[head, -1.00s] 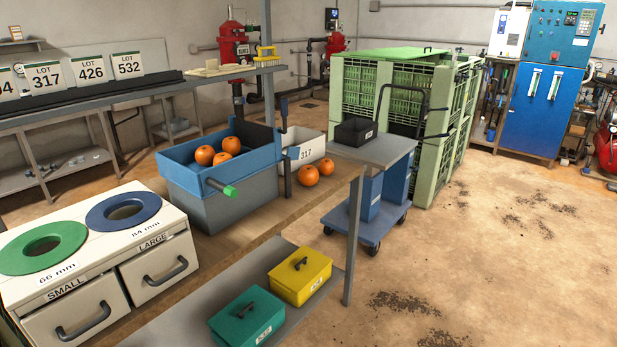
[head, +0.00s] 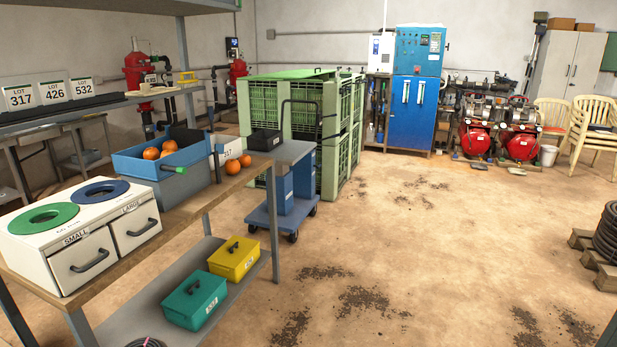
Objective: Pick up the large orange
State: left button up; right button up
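In the head view, several oranges sit at the left on and above the workbench. Some lie in the blue crate (head: 140,172), including one orange at its left (head: 151,153) and one at its back (head: 170,145). Two more rest outside it on the bench: one orange in front (head: 233,167) and one beside it (head: 245,160). From here I cannot tell which is the large one. Neither of my grippers shows in the view.
A white sizing box with a green ring (head: 43,219) and a blue ring (head: 101,191) stands on the bench's near end. A green (head: 193,299) and a yellow box (head: 233,262) sit on the lower shelf. A blue trolley (head: 290,216) stands beyond the bench. Floor at right is open.

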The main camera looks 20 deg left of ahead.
aim_at(233, 167)
jog(key=z, duration=0.3)
jog(key=i, duration=1.65)
jog(key=u, duration=0.3)
jog(key=i, duration=1.95)
jog(key=u, duration=1.95)
jog(key=i, duration=0.95)
jog(key=u, duration=0.85)
